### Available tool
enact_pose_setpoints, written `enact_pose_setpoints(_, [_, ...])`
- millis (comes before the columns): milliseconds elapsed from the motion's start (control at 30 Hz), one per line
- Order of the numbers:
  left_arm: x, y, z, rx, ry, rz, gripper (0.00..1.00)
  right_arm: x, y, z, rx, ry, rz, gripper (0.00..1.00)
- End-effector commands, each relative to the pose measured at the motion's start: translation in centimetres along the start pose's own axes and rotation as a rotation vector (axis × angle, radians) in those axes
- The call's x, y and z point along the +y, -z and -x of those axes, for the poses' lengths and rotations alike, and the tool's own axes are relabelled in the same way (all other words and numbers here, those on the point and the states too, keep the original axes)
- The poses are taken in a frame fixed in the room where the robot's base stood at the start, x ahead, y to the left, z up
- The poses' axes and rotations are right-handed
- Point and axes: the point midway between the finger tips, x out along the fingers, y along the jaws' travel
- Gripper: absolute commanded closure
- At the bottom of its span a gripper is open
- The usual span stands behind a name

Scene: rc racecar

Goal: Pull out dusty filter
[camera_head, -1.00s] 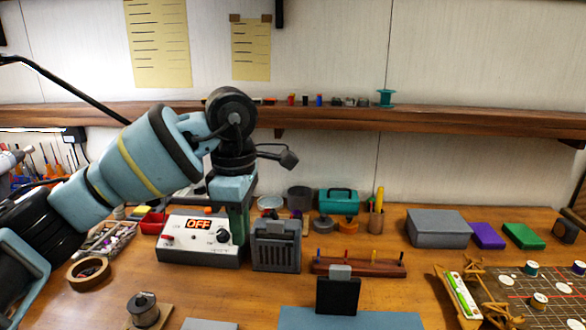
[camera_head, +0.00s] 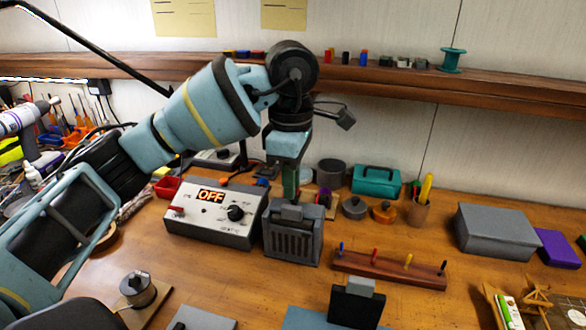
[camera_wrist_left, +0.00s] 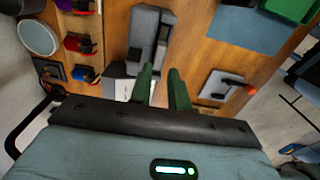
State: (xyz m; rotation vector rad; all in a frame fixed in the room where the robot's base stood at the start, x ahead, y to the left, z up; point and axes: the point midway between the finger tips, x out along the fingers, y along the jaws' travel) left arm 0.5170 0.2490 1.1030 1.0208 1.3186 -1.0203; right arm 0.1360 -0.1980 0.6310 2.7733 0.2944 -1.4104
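A grey slotted filter unit (camera_head: 292,236) stands on the bench just right of the white control box (camera_head: 213,216), whose display reads OFF. A grey tab (camera_head: 292,212) sticks up from the unit's top; the filter below it is hidden. My left gripper (camera_head: 290,196) points down right above or behind this tab. In the left wrist view its two green fingers (camera_wrist_left: 164,88) are apart with a visible gap, and nothing shows clamped between them. Whether a finger touches the tab cannot be told. My right gripper is not in view.
A dark panel with a grey tab (camera_head: 356,304) stands upright at the front. A wooden rack with coloured pegs (camera_head: 388,270) lies right of the unit. A teal case (camera_head: 376,179) and round tins stand behind. A grey box (camera_head: 497,232) is at right.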

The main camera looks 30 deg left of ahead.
Motion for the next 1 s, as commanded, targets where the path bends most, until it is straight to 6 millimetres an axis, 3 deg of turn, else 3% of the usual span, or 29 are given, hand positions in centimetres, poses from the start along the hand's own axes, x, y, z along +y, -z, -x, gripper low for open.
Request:
enact_pose_setpoints(200, [0.0,0.1,-3.3,0.002,0.002,0.001,0.82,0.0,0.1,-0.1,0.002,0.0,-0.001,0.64])
enact_pose_setpoints(400, [0.0,0.0,-5.0,0.0,0.0,0.0,0.82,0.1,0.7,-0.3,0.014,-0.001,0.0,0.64])
enact_pose_setpoints(767, [0.0,0.0,-5.5,0.0,-0.001,0.0,0.82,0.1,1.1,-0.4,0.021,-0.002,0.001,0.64])
enact_pose_setpoints(900, [0.0,0.0,-5.5,0.0,-0.001,0.0,0.99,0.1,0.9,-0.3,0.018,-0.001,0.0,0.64])
enact_pose_setpoints(1000, [0.0,0.0,-5.4,0.0,-0.001,0.0,1.0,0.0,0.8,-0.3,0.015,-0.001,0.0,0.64])
